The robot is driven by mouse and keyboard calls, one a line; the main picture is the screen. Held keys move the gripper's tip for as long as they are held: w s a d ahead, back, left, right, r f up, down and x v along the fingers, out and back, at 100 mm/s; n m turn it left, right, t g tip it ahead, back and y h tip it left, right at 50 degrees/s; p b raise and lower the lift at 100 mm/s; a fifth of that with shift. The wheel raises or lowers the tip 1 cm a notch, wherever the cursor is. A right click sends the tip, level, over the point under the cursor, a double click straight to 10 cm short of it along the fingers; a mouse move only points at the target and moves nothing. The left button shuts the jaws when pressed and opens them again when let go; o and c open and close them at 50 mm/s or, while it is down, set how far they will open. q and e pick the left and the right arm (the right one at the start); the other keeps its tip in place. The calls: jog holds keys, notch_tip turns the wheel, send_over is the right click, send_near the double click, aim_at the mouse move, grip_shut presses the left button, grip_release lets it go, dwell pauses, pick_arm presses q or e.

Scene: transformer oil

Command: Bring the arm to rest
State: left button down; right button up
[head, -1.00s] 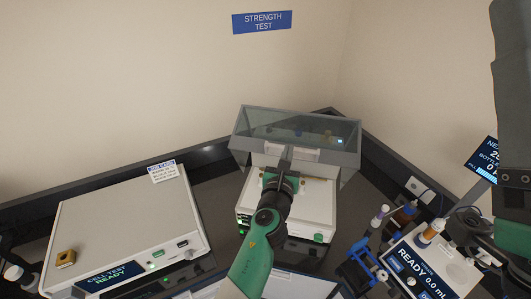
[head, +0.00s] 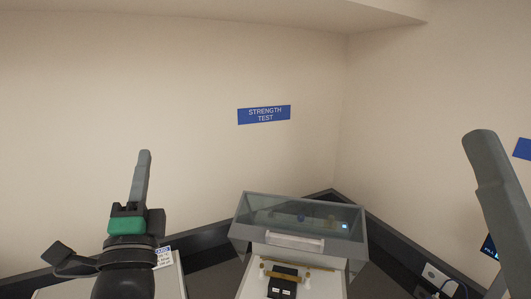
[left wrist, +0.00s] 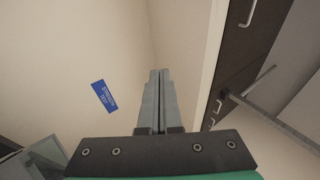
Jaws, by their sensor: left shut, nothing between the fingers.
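My left gripper (head: 143,165) is raised at the left in the head view, its fingers pointing up in front of the bare wall. In the left wrist view its two grey fingers (left wrist: 159,75) lie together with nothing between them. It is apart from the tester and its lid. Part of my other arm (head: 497,195) shows at the right edge of the head view, but its gripper is not seen.
The strength tester's clear lid (head: 300,222) stands raised above its open white body. A blue "STRENGTH TEST" sign (head: 264,114) is on the wall. A white box with a label (head: 164,257) is partly hidden behind my left arm. Dark cabinets (left wrist: 243,70) show in the left wrist view.

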pick_arm(q)
jog(key=s+d+r+n+t+h, duration=0.1)
jog(key=s+r+n+h, duration=0.2)
jog(key=s+n, duration=0.5)
jog(key=s+d+r+n+t+h, duration=0.1)
jog(key=s+r+n+h, duration=0.3)
jog(key=s, duration=0.8)
jog(key=r+n+t, duration=0.1)
jog(key=r+n, duration=0.1)
jog(key=n, duration=0.2)
jog(key=shift+s+d+h, duration=0.15)
jog(key=shift+d+h, duration=0.05)
jog(key=shift+h, duration=0.1)
